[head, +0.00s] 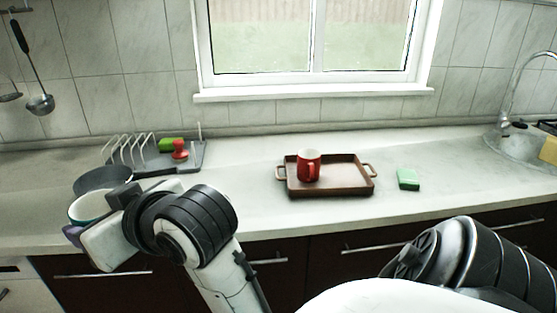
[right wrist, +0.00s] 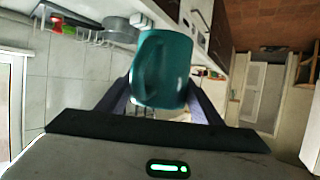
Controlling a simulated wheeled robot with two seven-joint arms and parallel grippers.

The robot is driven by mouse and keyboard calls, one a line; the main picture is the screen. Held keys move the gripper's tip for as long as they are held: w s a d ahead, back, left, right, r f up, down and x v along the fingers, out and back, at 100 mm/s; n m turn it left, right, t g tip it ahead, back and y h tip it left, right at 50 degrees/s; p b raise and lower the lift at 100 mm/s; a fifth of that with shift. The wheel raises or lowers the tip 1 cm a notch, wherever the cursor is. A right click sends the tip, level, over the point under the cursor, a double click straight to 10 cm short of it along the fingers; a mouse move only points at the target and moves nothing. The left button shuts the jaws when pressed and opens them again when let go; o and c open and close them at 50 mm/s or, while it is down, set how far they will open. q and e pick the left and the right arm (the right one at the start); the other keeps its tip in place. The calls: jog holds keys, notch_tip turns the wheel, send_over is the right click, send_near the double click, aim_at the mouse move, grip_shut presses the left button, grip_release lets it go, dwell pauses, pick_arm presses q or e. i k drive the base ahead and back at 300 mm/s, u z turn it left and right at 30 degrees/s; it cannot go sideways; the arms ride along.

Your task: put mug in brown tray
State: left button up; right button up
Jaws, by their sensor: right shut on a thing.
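A teal mug with a pale inside (head: 88,206) is at the left, over the counter's front edge. My right gripper (head: 92,221) is shut on it; the gripper body hides part of it. The right wrist view shows the teal mug (right wrist: 163,68) between the two fingers, its handle facing the camera. The brown tray (head: 345,186) lies on the counter in the middle, well to the right of the gripper. A red mug (head: 308,166) stands upright in the tray's left part. My left gripper is not in view.
A grey pan (head: 103,179) sits just behind the held mug. A green sponge (head: 408,179) lies right of the tray. The tray's right half is clear.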

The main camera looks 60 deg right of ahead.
aim_at(343, 179)
jog(key=u, duration=0.25)
jog(key=i, duration=0.35)
jog(key=z, duration=1.3)
jog(key=i, duration=0.75)
jog(key=z, duration=0.8)
